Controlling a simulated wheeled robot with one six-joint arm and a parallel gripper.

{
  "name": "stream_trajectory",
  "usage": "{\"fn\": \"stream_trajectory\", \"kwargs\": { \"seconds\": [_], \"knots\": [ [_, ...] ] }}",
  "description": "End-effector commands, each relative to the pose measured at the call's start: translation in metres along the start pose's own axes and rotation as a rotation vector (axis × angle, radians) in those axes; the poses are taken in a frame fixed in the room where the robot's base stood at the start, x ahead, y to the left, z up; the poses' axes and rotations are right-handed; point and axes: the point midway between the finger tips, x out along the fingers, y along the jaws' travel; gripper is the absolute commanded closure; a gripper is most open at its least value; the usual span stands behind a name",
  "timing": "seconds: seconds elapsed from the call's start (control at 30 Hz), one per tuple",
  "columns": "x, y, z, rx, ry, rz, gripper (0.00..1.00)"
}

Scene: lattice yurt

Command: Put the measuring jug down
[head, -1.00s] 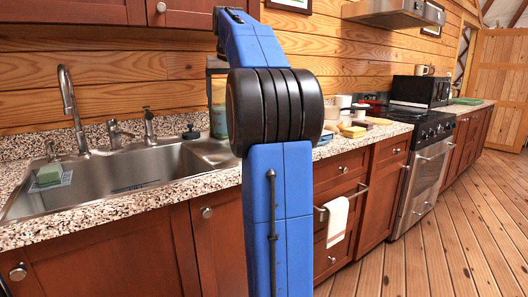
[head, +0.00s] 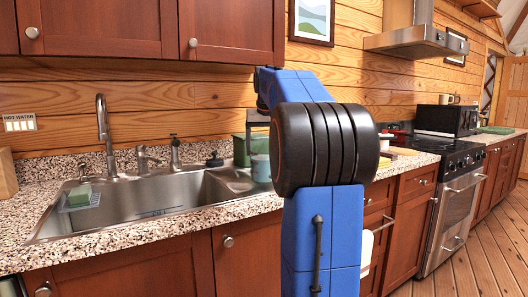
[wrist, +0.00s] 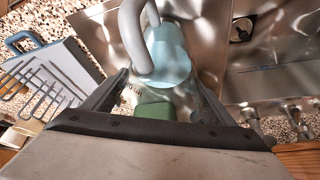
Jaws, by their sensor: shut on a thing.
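The measuring jug (wrist: 170,58) is a pale blue, see-through vessel with a thick grey handle (wrist: 132,32). My gripper (wrist: 158,82) is shut on it in the wrist view, with a finger on either side. In the head view the jug (head: 261,166) shows partly behind my arm, by the right end of the sink. My fingers are mostly hidden there. Its base is hidden, so I cannot tell whether it touches anything.
The steel sink (head: 150,203) is set in a speckled counter (head: 250,206). A green container (head: 240,150) is close to the jug. The wrist view shows a grey rack (wrist: 50,75) with tines at left and a drain (wrist: 241,30) at upper right. The stove (head: 462,190) stands at right.

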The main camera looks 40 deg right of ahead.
Motion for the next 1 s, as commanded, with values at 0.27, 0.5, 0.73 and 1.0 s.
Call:
{"fn": "stream_trajectory", "kwargs": {
  "seconds": [0.27, 0.5, 0.73, 1.0],
  "knots": [
    [0.0092, 0.0000, 0.0042, 0.000, 0.002, 0.000, 0.64],
    [0.0117, 0.0000, 0.0053, 0.000, 0.001, 0.000, 0.64],
    [0.0117, 0.0000, 0.0052, 0.000, 0.001, 0.000, 0.03],
    [0.0061, 0.0000, 0.0038, 0.000, 0.002, 0.000, 0.03]
  ]
}}
